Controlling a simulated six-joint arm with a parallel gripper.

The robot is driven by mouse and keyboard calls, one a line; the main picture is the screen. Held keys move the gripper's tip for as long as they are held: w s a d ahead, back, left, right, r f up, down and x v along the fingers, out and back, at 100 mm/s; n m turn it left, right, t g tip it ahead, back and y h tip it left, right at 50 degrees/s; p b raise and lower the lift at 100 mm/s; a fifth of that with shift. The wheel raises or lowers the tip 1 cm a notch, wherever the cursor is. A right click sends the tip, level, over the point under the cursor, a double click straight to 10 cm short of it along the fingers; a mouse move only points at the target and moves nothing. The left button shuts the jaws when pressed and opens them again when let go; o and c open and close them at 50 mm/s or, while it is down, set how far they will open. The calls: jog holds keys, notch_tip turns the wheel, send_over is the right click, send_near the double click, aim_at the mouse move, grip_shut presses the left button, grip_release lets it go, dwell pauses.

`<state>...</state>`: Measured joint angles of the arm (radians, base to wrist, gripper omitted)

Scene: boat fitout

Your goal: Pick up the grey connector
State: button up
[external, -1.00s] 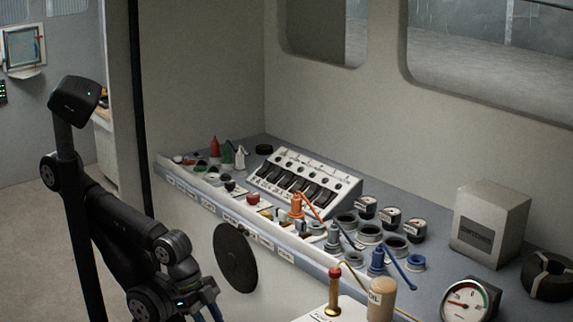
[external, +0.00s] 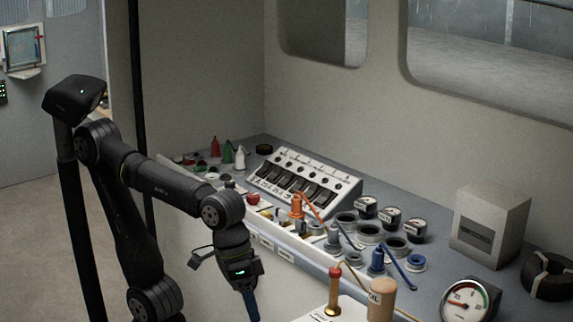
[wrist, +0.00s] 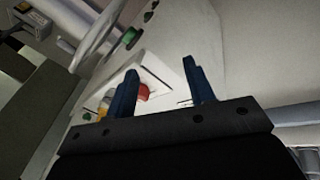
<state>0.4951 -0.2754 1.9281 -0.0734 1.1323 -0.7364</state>
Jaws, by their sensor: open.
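The grey connector (external: 332,238) stands upright on the console's front part, between an orange connector (external: 297,208) and a blue connector (external: 377,262). A cable runs from it to the right. My gripper (external: 252,308) hangs low in front of the console, left of and below the grey connector, well apart from it. Its blue fingers point down. In the wrist view my gripper (wrist: 160,50) is open, with nothing between the fingers. I cannot make out the grey connector in the wrist view.
A switch panel (external: 304,182) stands behind the connectors, with several rings and small gauges to the right. A grey box (external: 490,225) and round gauge (external: 468,303) are at the right.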

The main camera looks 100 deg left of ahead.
jog(key=w+a+r+n+y, duration=0.1)
jog(key=w+a+r+n, duration=0.2)
jog(key=w+r, duration=0.4)
notch_tip(320, 180, up, 12)
jog(key=n+g+y, duration=0.2)
jog(key=n+g, duration=0.1)
jog(key=n, duration=0.4)
send_over(334, 227)
jog(key=shift+n, duration=0.3)
notch_tip(334, 227, down, 17)
jog(key=shift+f, duration=0.15)
jog(key=c, duration=0.9)
